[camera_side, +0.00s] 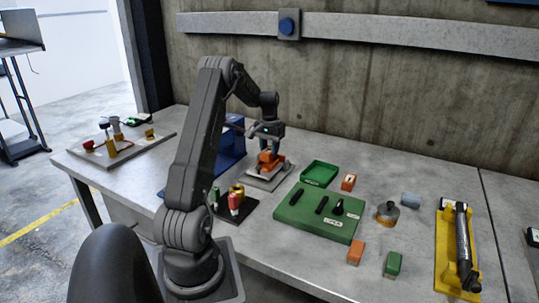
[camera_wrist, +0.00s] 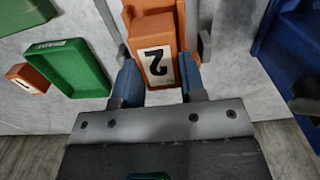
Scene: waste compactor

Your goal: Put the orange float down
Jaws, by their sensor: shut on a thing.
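My gripper (camera_side: 267,147) points down at the back middle of the bench, and its two blue fingertips show in the wrist view (camera_wrist: 160,78). It is shut on an orange block with a white label marked 2, which I take as the orange float (camera_wrist: 142,60); in the side view the orange float (camera_side: 266,157) shows under the fingers. More orange lies just beyond the labelled face, between grey side pieces. Below it is a light grey plate-like fixture (camera_side: 268,181). I cannot tell whether the float touches it.
A green tray (camera_side: 320,174) and an orange block marked 1 (camera_side: 348,182) are to the right. A green panel (camera_side: 318,214) with black handles lies in front. A blue stand (camera_side: 230,148) is close on the left. A dark tray with small cylinders (camera_side: 238,208) sits front left.

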